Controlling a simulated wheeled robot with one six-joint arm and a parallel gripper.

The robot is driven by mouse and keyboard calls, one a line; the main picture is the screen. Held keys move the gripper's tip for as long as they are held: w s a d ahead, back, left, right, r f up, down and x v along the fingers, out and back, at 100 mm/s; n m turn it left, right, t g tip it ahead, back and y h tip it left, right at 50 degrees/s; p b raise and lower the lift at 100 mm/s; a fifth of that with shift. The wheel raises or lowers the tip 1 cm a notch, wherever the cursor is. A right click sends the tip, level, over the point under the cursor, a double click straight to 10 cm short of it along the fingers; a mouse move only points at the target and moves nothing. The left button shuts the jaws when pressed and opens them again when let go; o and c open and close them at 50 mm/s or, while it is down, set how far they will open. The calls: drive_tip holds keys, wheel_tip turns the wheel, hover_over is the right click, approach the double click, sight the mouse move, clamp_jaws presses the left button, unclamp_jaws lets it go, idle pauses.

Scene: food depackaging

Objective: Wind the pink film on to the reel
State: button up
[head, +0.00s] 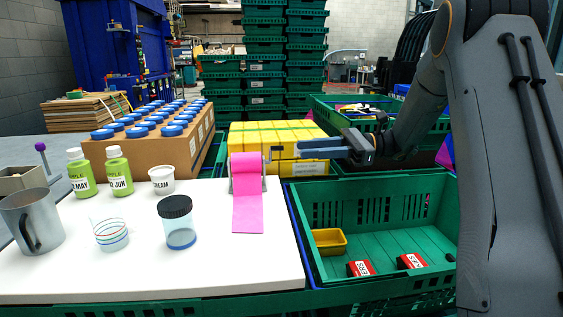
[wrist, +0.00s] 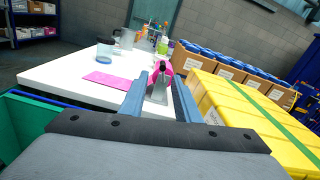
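The reel (head: 246,163) stands at the right back edge of the white table, wound with pink film at its top. A strip of pink film (head: 247,212) hangs down from it and lies flat toward the front. My gripper (head: 299,150) comes in from the right, level with the reel's side. In the wrist view my gripper (wrist: 160,88) is open, its two blue-grey fingers apart. The reel's grey bracket and crank side (wrist: 159,84) show between the fingertips. I cannot tell whether a finger touches it. The loose film (wrist: 107,80) lies to the left there.
The white table (head: 150,275) also holds a steel jug (head: 31,222), a glass (head: 110,233), a black-lidded jar (head: 177,225), a cream tub (head: 162,180) and two green bottles. Yellow boxes (head: 279,135) stand behind the reel. A green crate (head: 385,215) is right of the table.

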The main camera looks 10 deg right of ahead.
sight(282, 148)
drive_tip(key=a, duration=0.7)
drive_tip(key=shift+w+a+r+p, duration=0.15)
drive_tip(key=shift+a+r+p, duration=0.05)
drive_tip(key=shift+a+p, duration=0.1)
drive_tip(key=shift+c, duration=0.4)
clamp_jaws()
